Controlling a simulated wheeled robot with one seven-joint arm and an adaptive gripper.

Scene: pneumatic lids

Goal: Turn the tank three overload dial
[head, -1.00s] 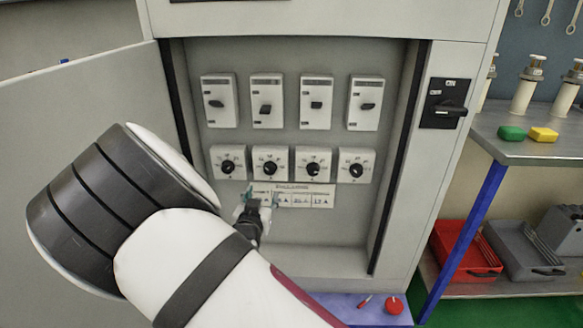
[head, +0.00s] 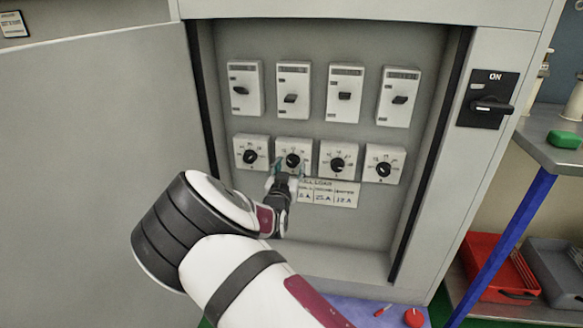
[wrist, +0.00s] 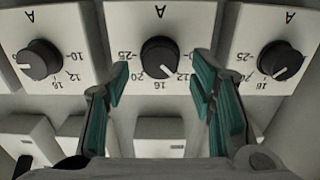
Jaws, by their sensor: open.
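Four overload dials with black knobs sit in a row inside the open cabinet. In the head view they are the leftmost (head: 250,156), second (head: 293,159), third (head: 338,164) and rightmost (head: 384,169). I cannot read which tank each belongs to. My gripper (head: 284,175) is at the second dial from the left, over its lower edge. In the wrist view, upside down, my gripper (wrist: 160,85) is open, its teal fingers on either side of that dial's knob (wrist: 160,57), not closed on it. Neighbouring knobs show left (wrist: 38,59) and right (wrist: 280,60).
Several switches (head: 345,93) sit above the dials, and a partly hidden label card (head: 335,193) is below them. The cabinet door (head: 90,120) stands open at left. A main switch (head: 488,99) is on the right frame; a workbench (head: 550,150) stands beyond.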

